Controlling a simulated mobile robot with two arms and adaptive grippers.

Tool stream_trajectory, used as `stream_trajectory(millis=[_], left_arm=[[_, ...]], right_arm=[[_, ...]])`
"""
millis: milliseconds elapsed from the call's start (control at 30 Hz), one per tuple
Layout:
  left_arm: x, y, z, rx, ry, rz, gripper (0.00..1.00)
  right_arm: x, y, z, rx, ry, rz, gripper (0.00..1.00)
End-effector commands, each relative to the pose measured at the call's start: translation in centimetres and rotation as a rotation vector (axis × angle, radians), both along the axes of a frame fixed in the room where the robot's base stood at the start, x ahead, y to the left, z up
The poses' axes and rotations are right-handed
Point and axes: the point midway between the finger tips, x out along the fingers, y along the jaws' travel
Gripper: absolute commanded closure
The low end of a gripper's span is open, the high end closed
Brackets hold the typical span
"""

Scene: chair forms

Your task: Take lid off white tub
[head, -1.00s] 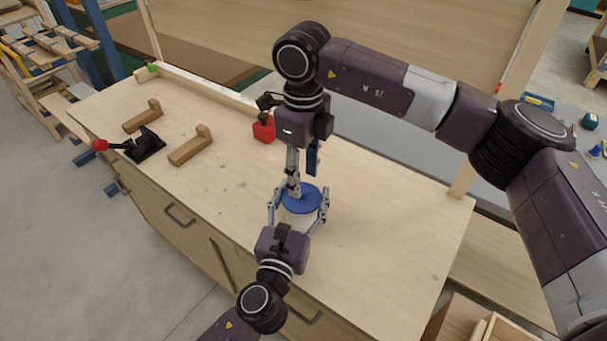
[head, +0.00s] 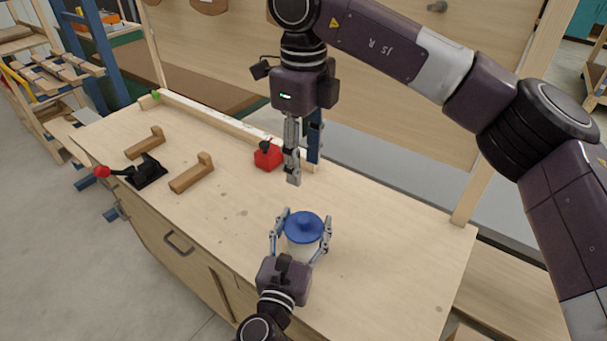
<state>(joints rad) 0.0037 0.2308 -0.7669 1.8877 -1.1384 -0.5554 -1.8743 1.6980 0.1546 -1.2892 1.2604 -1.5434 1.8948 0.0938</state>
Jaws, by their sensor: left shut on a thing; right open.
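The white tub (head: 301,250) stands on the workbench, with its blue lid (head: 305,227) on top. My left gripper (head: 302,236) comes from the front edge and is shut on the tub, one finger on each side. My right gripper (head: 302,174) is open and empty. It points down above and behind the tub, apart from the lid. The lower part of the tub is partly hidden by my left gripper.
A red block with a dark top (head: 267,156) sits by the back rail, left of my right gripper. Two wooden blocks (head: 191,173) and a black lever with a red knob (head: 102,171) are at the left. The bench right of the tub is clear.

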Motion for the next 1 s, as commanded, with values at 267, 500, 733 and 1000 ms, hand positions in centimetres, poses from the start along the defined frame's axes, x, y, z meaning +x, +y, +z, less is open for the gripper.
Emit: stream_trajectory(millis=[267,500,733,1000], left_arm=[[0.0,0.0,0.2,-0.001,-0.003,0.000,0.84],[0.0,0.0,0.2,-0.001,-0.003,0.001,0.20],[0.0,0.0,0.2,0.000,-0.003,0.001,0.20],[-2.7,0.8,0.0,0.001,0.001,0.000,0.20]], right_arm=[[0.0,0.0,0.3,0.000,0.000,0.001,0.60],[0.0,0.0,0.3,0.000,0.000,0.001,0.60],[0.0,0.0,0.3,0.000,0.000,0.001,0.60],[0.0,0.0,0.3,0.000,0.000,0.001,0.60]])
